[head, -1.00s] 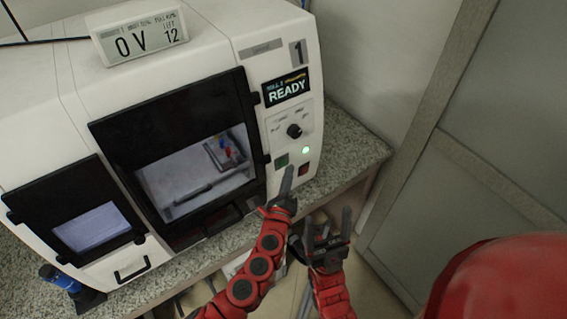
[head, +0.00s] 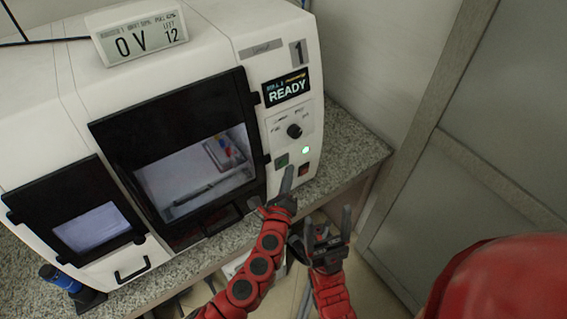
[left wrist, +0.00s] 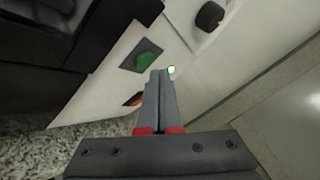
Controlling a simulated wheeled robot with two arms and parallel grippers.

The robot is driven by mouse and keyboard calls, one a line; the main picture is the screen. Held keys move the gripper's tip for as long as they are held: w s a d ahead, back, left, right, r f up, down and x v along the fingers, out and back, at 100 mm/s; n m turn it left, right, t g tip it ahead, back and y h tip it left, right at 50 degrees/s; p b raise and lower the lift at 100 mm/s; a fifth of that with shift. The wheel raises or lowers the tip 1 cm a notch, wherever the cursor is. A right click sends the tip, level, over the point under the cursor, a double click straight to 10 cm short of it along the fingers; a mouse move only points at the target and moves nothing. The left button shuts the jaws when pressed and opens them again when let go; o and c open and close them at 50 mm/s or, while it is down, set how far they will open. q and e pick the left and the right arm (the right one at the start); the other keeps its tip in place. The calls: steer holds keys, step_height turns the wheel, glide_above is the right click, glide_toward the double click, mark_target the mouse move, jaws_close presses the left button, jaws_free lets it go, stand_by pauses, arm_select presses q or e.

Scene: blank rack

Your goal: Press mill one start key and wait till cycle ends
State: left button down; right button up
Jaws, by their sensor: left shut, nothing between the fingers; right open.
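Mill one (head: 150,130) is a white machine marked 1 on the worktop. Its display (head: 286,89) reads READY. A green key (head: 282,160) and a red key (head: 303,169) sit low on its panel, below a black knob (head: 294,131) and a lit green lamp (head: 305,150). My left gripper (head: 288,172) is shut and empty, its tips close to the green key. In the left wrist view the green key (left wrist: 147,56) is just beyond and left of the fingertips (left wrist: 160,74); contact cannot be told. My right gripper (head: 327,222) is open and empty, lower right of the left one.
The mill's dark window (head: 180,150) shows a tray inside. A small display (head: 143,38) reading 0 V and 12 stands on top. A blue-capped item (head: 60,279) is at the lower left. The granite worktop (head: 352,150) is bare on the right, beside a grey door (head: 480,150).

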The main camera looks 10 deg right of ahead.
stand_by(0.3)
arm_select(q)
steer(key=shift+w+a, duration=0.2)
steer(key=shift+w, duration=0.2)
steer(key=shift+w+a+b, duration=0.1)
steer(key=shift+w+b, duration=0.2)
stand_by(0.6)
steer(key=shift+s, duration=0.1)
steer(key=shift+s+d, duration=0.3)
steer(key=shift+s, duration=0.35)
steer(key=s, duration=0.1)
steer(key=s+d, duration=0.1)
steer(key=s, duration=0.2)
steer(key=shift+s+d+r, duration=0.1)
steer(key=shift+s+d, duration=0.2)
stand_by(0.8)
